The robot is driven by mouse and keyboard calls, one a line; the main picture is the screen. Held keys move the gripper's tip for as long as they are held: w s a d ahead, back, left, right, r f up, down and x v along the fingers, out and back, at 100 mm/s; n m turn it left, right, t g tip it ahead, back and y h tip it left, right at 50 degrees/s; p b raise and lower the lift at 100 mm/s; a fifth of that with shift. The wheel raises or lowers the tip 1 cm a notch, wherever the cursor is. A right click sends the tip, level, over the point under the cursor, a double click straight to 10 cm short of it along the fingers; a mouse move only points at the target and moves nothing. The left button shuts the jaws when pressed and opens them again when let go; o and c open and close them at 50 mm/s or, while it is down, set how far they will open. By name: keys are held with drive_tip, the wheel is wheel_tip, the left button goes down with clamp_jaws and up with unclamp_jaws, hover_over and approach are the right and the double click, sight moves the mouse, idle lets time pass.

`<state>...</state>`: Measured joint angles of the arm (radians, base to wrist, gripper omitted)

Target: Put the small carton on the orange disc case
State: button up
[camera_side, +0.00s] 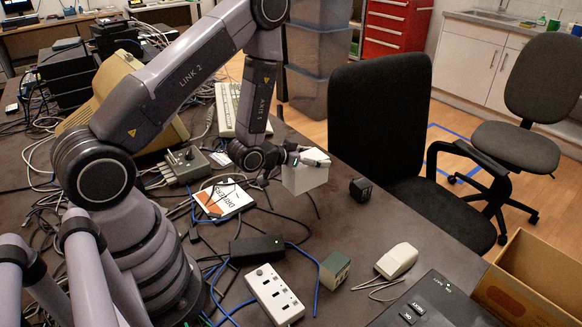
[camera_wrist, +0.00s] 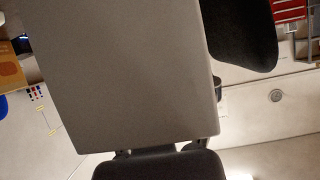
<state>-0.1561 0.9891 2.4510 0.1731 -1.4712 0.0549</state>
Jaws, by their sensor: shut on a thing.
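The small carton (camera_side: 305,178) is a plain pale white box near the table's far edge in the side view. My gripper (camera_side: 300,156) is shut on its upper part, coming from the left. Whether its underside touches the table is hard to tell. In the wrist view the carton (camera_wrist: 135,70) fills the middle as a large grey face, with my dark gripper (camera_wrist: 158,155) at the bottom edge against it. The orange disc case (camera_side: 226,199), white and orange with "DRIVERS" lettering, lies flat on the table to the left of and nearer than the carton.
Loose cables surround the disc case. A grey switch box (camera_side: 185,164) and a keyboard (camera_side: 228,110) lie behind it. A black adapter (camera_side: 257,249), a power strip (camera_side: 274,294), a greenish block (camera_side: 334,270) and a mouse (camera_side: 397,260) are nearer. A black chair (camera_side: 380,115) stands beyond the table.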

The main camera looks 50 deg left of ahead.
drive_tip(key=s+a+n+g+y, duration=0.1)
drive_tip(key=s+a+n+y, duration=0.1)
drive_tip(key=a+n+y, duration=0.5)
drive_tip(key=n+g+y, duration=0.7)
drive_tip(key=n+g, duration=0.4)
drive_tip(key=g, duration=0.2)
hover_over(219, 194)
drive_tip(key=f, duration=0.1)
wheel_tip(219, 194, down, 6)
drive_tip(key=shift+f, duration=0.45)
drive_tip(key=o, duration=1.2)
drive_tip(key=shift+f, duration=0.1)
